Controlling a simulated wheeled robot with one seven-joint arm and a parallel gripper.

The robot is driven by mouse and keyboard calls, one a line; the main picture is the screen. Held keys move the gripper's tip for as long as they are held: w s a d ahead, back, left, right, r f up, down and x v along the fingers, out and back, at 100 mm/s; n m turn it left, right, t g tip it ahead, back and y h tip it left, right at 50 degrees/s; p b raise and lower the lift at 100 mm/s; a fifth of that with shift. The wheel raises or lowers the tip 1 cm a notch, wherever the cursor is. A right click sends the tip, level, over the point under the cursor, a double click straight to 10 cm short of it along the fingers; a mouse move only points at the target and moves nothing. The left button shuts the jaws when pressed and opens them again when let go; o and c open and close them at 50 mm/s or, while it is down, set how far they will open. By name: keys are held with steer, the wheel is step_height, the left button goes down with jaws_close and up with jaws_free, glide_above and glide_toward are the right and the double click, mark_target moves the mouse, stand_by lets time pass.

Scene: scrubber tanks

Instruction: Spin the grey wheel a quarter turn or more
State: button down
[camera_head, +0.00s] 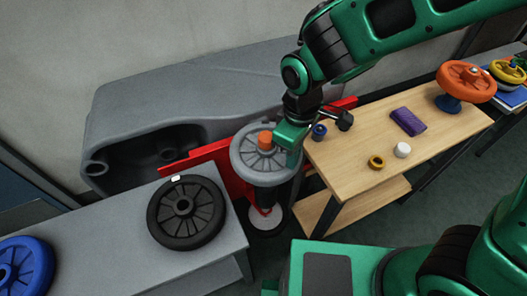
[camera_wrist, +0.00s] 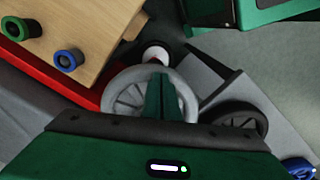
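The grey wheel (camera_head: 246,172) lies roughly flat on a stand between two tables, with spokes and an orange knob (camera_head: 265,139) on its far side. My gripper (camera_head: 292,158) points down over the right part of the wheel, right of the knob. In the wrist view, the wheel (camera_wrist: 118,93) shows behind my gripper's green fingers (camera_wrist: 162,98), which are close together with no clear gap. I see nothing between them. Whether the fingertips touch the wheel, I cannot tell. The knob is hidden in the wrist view.
A black wheel (camera_head: 186,212) lies on the grey table at left, near a blue wheel (camera_head: 22,268). A red panel (camera_head: 205,158) runs behind the grey wheel. The wooden table (camera_head: 352,170) at right holds a purple block (camera_head: 408,122), small rings and an orange wheel (camera_head: 466,82).

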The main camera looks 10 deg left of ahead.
steer(key=shift+w+d, duration=0.35)
steer(key=shift+w, duration=0.1)
step_height(320, 180, up, 7)
stand_by(0.7)
stand_by(0.4)
